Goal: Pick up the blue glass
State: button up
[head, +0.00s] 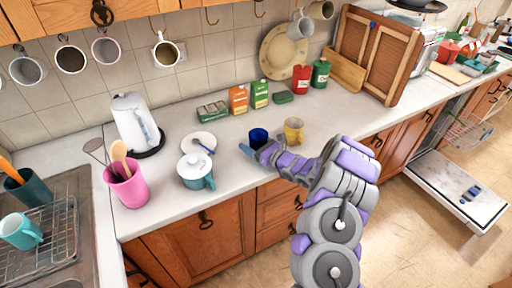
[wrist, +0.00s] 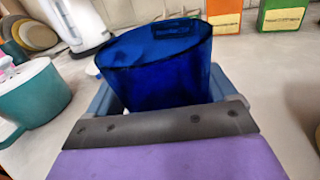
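The blue glass (head: 258,137) stands on the counter near its front edge, left of a yellow mug. In the wrist view the blue glass (wrist: 160,65) fills the middle, rim up, with its lower part hidden behind my gripper's dark plate. My gripper (head: 258,150) is at the glass from the front, low near the counter. In the wrist view its blue-grey fingers (wrist: 165,95) are spread wide, one on each side of the glass. Whether they touch the glass is hard to tell.
The yellow mug (head: 293,131) stands close on the right. Cartons (head: 238,100) stand behind. Mugs hang above the counter. An open dishwasher door (head: 455,190) is at the right.

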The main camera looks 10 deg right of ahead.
aim_at(252, 134)
jog(key=shift+d, duration=0.85)
jog(key=shift+c, duration=1.4)
jog(key=shift+d, duration=0.2)
jog(key=c, duration=0.3)
jog(key=shift+a, duration=0.45)
jog(key=c, duration=0.3)
jog(key=shift+a, duration=0.4)
jog(key=shift+c, duration=0.4)
jog(key=shift+d+r, duration=0.1)
jog(key=shift+d, duration=0.3)
jog(key=shift+d+r, duration=0.3)
jog(key=shift+r, duration=0.05)
jog(key=shift+a+r+p, duration=0.25)
jog(key=shift+r+p, duration=0.05)
jog(key=shift+r, duration=0.4)
jog(key=shift+a+r+p, duration=0.25)
jog(key=shift+r+p, duration=0.05)
jog(key=shift+r, duration=0.35)
jog(key=r+p+v, duration=0.1)
jog(key=p+v, duration=0.2)
jog(key=v, duration=1.3)
jog(key=shift+r, duration=0.3)
